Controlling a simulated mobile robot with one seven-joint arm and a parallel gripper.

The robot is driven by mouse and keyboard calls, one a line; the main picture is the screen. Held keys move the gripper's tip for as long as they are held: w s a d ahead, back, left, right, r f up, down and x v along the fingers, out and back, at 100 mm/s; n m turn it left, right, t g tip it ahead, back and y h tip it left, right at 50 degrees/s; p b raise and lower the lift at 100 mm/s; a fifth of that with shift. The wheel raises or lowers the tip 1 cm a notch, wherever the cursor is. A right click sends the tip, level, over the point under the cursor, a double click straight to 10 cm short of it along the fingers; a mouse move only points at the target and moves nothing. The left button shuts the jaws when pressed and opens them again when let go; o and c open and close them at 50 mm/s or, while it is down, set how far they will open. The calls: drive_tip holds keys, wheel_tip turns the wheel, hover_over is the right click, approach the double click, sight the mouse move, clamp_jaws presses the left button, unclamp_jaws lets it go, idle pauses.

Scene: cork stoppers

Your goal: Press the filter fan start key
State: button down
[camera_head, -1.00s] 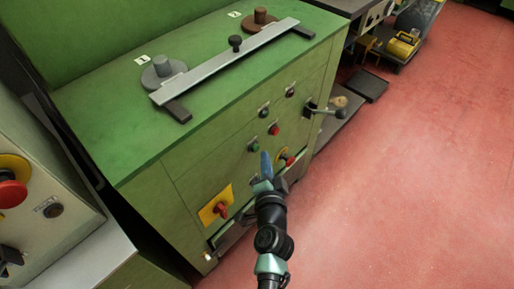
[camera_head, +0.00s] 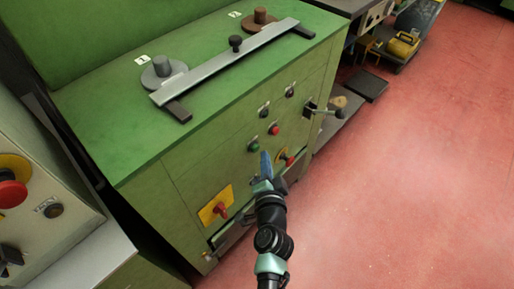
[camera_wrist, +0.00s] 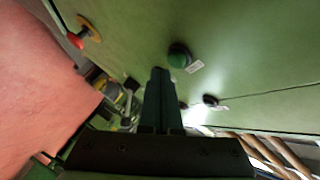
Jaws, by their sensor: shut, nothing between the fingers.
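The green cabinet front (camera_head: 190,175) carries several push keys with small labels that I cannot read, so I cannot tell which one is marked for the filter fan. A green key (camera_head: 254,147) sits just up and left of my gripper (camera_head: 266,161). A red key (camera_head: 274,130) is above and to its right. Two dark keys, one lower (camera_head: 264,113) and one upper (camera_head: 290,92), sit higher up. In the wrist view, my gripper (camera_wrist: 160,80) is shut and empty. The green key (camera_wrist: 179,56) with its white label is just beyond the fingertips; contact is not visible.
A red rotary switch on a yellow plate (camera_head: 216,206) is low on the left. Red floor (camera_head: 410,180) is open to the right.

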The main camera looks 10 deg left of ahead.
drive_tip(key=shift+w+a, duration=0.2)
drive_tip(key=shift+a, duration=0.15)
drive_tip(key=shift+w+a+p, duration=0.3)
drive_tip(key=shift+a, duration=0.05)
idle(0.9)
drive_tip(key=shift+s+d+b, duration=0.5)
drive_tip(key=shift+s+d, duration=0.05)
drive_tip(key=shift+d, duration=0.15)
drive_tip(key=s+d+b, duration=0.1)
drive_tip(key=d, duration=0.1)
drive_tip(key=s+d+b, duration=0.1)
drive_tip(key=s+d, duration=0.1)
drive_tip(key=shift+b, duration=0.3)
idle(0.8)
